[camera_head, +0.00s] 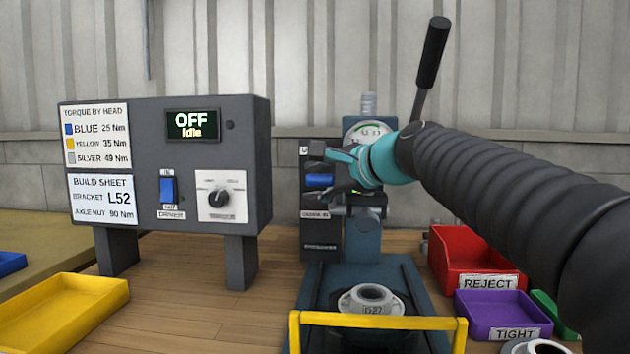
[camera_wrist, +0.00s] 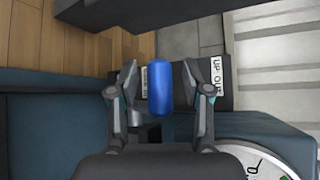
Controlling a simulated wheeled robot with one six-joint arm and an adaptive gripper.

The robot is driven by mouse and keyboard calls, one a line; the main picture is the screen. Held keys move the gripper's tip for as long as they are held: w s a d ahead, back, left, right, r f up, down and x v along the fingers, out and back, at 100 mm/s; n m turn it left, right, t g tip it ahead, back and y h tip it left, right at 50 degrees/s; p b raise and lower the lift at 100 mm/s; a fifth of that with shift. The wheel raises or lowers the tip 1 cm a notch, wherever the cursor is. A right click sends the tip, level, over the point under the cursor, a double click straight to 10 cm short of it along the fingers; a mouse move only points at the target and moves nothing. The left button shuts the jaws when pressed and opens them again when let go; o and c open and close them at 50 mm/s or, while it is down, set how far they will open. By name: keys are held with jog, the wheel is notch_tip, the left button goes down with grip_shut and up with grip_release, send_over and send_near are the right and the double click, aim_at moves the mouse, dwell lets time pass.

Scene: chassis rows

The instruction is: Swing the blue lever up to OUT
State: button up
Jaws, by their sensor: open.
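The blue lever (camera_head: 319,180) sits on a dark upright panel (camera_head: 320,235) at the left of the press-like stand (camera_head: 364,243). My gripper (camera_head: 340,170) reaches in from the right, its fingers at the lever. In the wrist view the lever's blue grip (camera_wrist: 160,88) lies between the two open fingers of my gripper (camera_wrist: 163,78), with a gap on each side. An "UP OUT" label (camera_wrist: 215,78) shows beyond the right finger. Another label, hard to read, is partly hidden beside the grip's left side.
A grey control box (camera_head: 150,130) reading "OFF Idle" stands at left. A black-handled lever (camera_head: 433,55) rises behind my arm. A ring part (camera_head: 370,299) sits on the stand's base behind a yellow bar (camera_head: 375,322). Red (camera_head: 470,250) and purple (camera_head: 500,310) bins stand at right.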

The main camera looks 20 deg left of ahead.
jog(key=v, duration=1.2)
